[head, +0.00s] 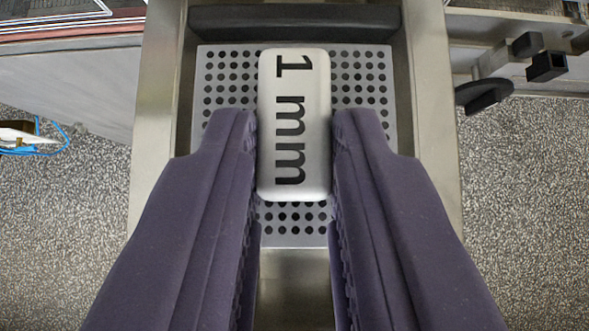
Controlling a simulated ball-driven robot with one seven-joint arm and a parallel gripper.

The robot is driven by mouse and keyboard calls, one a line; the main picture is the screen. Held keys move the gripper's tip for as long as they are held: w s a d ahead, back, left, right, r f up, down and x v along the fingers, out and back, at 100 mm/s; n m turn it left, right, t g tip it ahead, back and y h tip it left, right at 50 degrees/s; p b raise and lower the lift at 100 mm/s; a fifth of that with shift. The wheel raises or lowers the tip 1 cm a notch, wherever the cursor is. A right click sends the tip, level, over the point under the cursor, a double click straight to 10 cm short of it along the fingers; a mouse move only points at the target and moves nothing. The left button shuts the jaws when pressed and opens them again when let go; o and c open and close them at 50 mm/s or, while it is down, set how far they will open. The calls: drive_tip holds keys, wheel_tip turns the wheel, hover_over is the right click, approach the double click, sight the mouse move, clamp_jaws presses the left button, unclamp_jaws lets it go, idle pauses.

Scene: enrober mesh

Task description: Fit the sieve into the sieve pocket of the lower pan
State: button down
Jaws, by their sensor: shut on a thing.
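The sieve (228,80) is a grey square plate with rows of round dark holes. A pale block marked "1 mm" (295,125) stands on its middle like a handle. My gripper (294,130) has two purple fingers, shut on this block from left and right. The fingers hide the sieve's lower left and lower right parts. The sieve shows between the metal side walls of what looks like the lower pan (158,110), with narrow gaps at its left and right edges. I cannot tell whether the sieve rests in the pocket or hangs above it.
A dark bar (290,18) crosses the pan's far end. At the upper right are metal rails with black fittings (484,95). A grey surface (80,85) lies at left, with a blue cable (52,140) below it. Speckled floor (530,200) shows on both sides.

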sight(294, 203)
drive_tip(key=shift+f+b, duration=1.25)
drive_tip(key=shift+f, duration=0.55)
drive_tip(key=shift+f+b, duration=1.25)
drive_tip(key=shift+f, duration=0.8)
idle(0.4)
drive_tip(key=c, duration=0.9)
unclamp_jaws()
drive_tip(key=p+v, duration=0.4)
drive_tip(key=v, duration=0.4)
drive_tip(key=shift+w, duration=0.1)
